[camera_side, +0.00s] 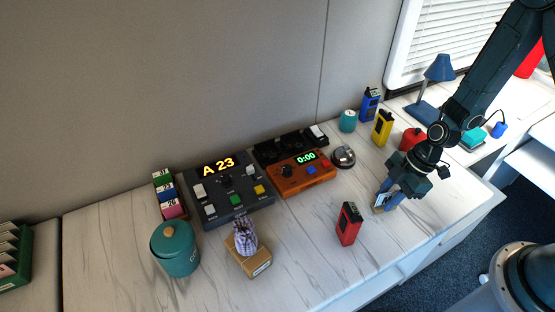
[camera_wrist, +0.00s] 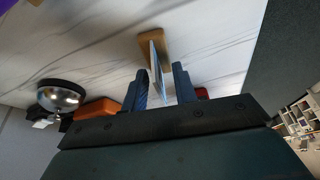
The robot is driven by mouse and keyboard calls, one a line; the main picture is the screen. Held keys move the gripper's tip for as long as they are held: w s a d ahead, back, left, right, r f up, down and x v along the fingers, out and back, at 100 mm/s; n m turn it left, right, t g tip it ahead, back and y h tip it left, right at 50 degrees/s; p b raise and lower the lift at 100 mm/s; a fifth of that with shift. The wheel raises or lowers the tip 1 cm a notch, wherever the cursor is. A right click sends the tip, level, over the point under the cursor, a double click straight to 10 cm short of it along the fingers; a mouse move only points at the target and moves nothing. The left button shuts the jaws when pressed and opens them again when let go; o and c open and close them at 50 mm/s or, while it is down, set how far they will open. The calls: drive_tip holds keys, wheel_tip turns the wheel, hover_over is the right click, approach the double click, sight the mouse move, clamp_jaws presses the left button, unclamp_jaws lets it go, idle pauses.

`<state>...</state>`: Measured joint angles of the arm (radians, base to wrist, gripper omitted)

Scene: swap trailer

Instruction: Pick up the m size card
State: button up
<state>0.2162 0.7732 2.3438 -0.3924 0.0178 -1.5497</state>
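A pale bluish card (camera_side: 381,199) stands upright in a small wooden holder on the right part of the table. The wrist view shows the card (camera_wrist: 156,68) edge-on in its wooden holder (camera_wrist: 149,42). I cannot read a size letter on it. My gripper (camera_side: 388,200) is lowered over the holder and points down. In the wrist view my gripper (camera_wrist: 160,84) has its two blue fingers apart, one on each side of the card. The fingers partly hide the card in the side view.
A red device (camera_side: 348,223) stands left of my gripper. A silver dome bell (camera_side: 343,157), a yellow device (camera_side: 382,127) and a red rounded object (camera_side: 411,139) stand behind. An orange timer box (camera_side: 302,172) is further left. The table's front right edge is close.

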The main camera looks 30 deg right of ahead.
idle(0.3)
clamp_jaws()
drive_tip(key=shift+r, duration=0.15)
wheel_tip(320, 180, up, 20)
idle(1.1)
idle(0.4)
